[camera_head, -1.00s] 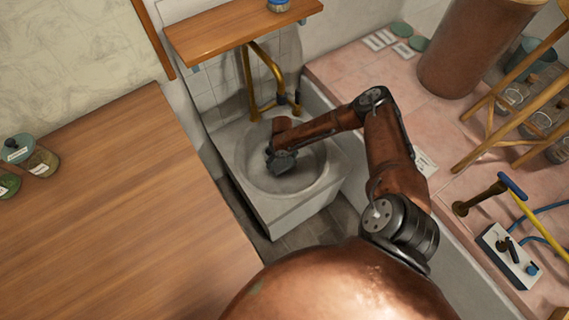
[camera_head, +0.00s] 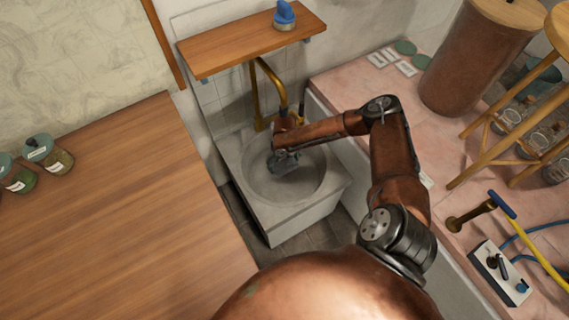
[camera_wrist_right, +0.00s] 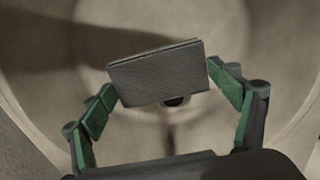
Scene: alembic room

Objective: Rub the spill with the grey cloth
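My right gripper (camera_head: 284,165) reaches down into the round basin (camera_head: 309,188) of a pale grey sink. In the right wrist view my right gripper (camera_wrist_right: 165,84) has its two green-padded fingers at either end of the grey cloth (camera_wrist_right: 158,76), a folded, flat rectangular pad, and holds it. The cloth is in front of the pale basin wall (camera_wrist_right: 275,40); I cannot tell whether it touches the basin. A dark band (camera_wrist_right: 60,42) crosses the basin at upper left; it may be a shadow. I cannot make out a spill for certain. My left gripper is out of view.
A wooden shelf (camera_head: 235,47) with a blue-topped object (camera_head: 284,15) hangs above the sink, with a brass pipe (camera_head: 257,95) below it. A wooden counter (camera_head: 110,210) fills the left. A pink tiled ledge (camera_head: 430,120) with a stool (camera_head: 500,125) lies right.

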